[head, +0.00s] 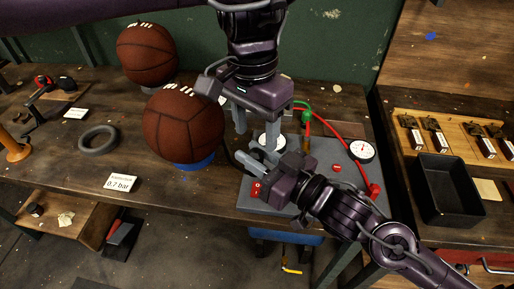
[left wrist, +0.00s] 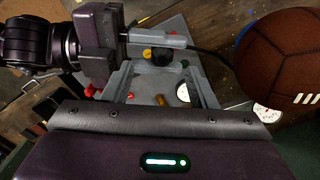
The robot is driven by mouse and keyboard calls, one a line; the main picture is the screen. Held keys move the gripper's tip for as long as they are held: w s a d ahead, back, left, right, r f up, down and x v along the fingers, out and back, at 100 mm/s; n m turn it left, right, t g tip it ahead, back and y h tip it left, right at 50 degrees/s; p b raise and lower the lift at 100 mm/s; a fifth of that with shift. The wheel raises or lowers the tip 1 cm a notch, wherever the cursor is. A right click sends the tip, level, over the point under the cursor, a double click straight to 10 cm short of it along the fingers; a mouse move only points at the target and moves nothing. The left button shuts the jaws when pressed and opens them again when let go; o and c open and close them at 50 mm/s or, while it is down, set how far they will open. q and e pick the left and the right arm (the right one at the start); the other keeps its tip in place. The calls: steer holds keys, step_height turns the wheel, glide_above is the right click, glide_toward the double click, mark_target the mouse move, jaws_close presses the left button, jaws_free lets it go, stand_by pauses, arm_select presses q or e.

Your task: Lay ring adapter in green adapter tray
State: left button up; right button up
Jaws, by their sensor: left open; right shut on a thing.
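My left gripper (head: 270,138) is open and points down over the grey panel. Its two fingers frame a white disc (left wrist: 183,92) and a small brass piece (left wrist: 163,101) in the left wrist view, with nothing between them in contact. My right gripper (head: 250,160) is shut near the panel's left side, on what looks like the end of a black hose (left wrist: 212,55); its fingers hide most of the held part. A dark ring (head: 98,138) lies flat on the bench at the left; I cannot tell whether it is the ring adapter. I cannot make out a green adapter tray.
A brown leather ball (head: 183,125) on a blue stand (head: 193,163) is close left of both grippers. Another ball (head: 146,53) stands behind it. The grey panel carries a gauge (head: 361,150) and red hose (head: 328,130). A black bin (head: 447,190) stands at the right.

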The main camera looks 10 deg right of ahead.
mark_target(257, 152)
arm_select(q)
step_height(257, 152, down, 8)
steer(key=shift+s+d+r, duration=0.1)
steer(key=shift+d+r, duration=0.05)
stand_by(0.3)
steer(key=c, duration=0.9)
jaws_close()
arm_select(e)
steer(key=o, duration=1)
